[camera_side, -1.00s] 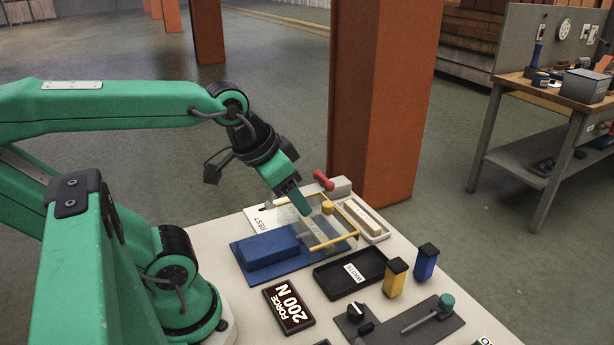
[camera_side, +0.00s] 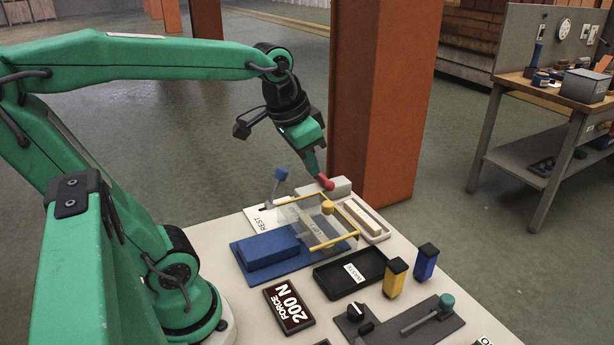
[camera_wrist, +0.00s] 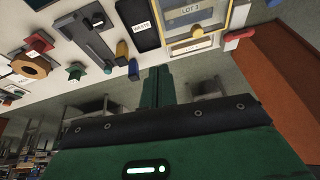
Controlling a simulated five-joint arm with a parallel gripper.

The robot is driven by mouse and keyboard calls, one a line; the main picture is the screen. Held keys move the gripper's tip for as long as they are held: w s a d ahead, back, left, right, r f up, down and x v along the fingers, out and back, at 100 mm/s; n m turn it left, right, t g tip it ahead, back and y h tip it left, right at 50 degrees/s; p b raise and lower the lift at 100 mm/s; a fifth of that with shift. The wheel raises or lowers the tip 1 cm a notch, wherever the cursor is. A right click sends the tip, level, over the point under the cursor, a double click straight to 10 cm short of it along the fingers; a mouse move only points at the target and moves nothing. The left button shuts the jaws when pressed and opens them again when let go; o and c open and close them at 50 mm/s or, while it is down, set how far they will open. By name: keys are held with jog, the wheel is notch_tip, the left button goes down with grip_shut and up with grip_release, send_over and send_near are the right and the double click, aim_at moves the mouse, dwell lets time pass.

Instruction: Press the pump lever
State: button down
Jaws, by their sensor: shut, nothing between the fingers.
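No label marks which lever is the pump lever. A lever with a teal knob (camera_side: 446,301) lies along a dark grey plate at the front right; its knob (camera_wrist: 107,69) also shows in the wrist view. A blue-topped lever (camera_side: 279,176) stands tilted at the back of the bench. A red handle (camera_side: 325,183) sits on a pale block at the back. My gripper (camera_side: 312,172) is shut and empty, close to the red handle in the side view; whether they touch I cannot tell. In the wrist view my gripper (camera_wrist: 160,82) points well right of the teal knob.
A clear cover with a yellow frame (camera_side: 334,243) stands behind a blue block (camera_side: 267,250). A black WASTE tray (camera_side: 350,271), yellow block (camera_side: 395,277) and blue post (camera_side: 426,261) stand right of it. The FORCE display (camera_side: 289,307) reads 200 N. An orange column (camera_side: 382,100) rises behind.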

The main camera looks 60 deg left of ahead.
jog(key=w+a+m+g, duration=0.1)
jog(key=w+a+g, duration=0.2)
jog(key=w+a, duration=0.85)
jog(key=w+a+f+g, duration=0.1)
jog(key=a+f, duration=0.3)
jog(key=a, duration=0.4)
jog(key=w+a+f+m+g+h, duration=0.1)
jog(key=w+a+f, duration=0.1)
jog(key=a+f, duration=0.3)
jog(key=shift+a+f+h, duration=0.2)
jog(key=shift+a+h, duration=0.1)
jog(key=shift+a, duration=1.35)
notch_tip(320, 180, down, 10)
jog(key=s+d, duration=0.1)
jog(key=shift+s+a+r, duration=0.2)
jog(key=shift+s+r, duration=0.1)
jog(key=shift+s, duration=0.3)
jog(key=shift+s+a+r, duration=0.15)
jog(key=shift+s+r, duration=0.15)
jog(key=shift+s, duration=0.3)
jog(key=shift+s+a+r, duration=0.2)
jog(key=shift+s+r, duration=0.1)
jog(key=shift+s, duration=0.3)
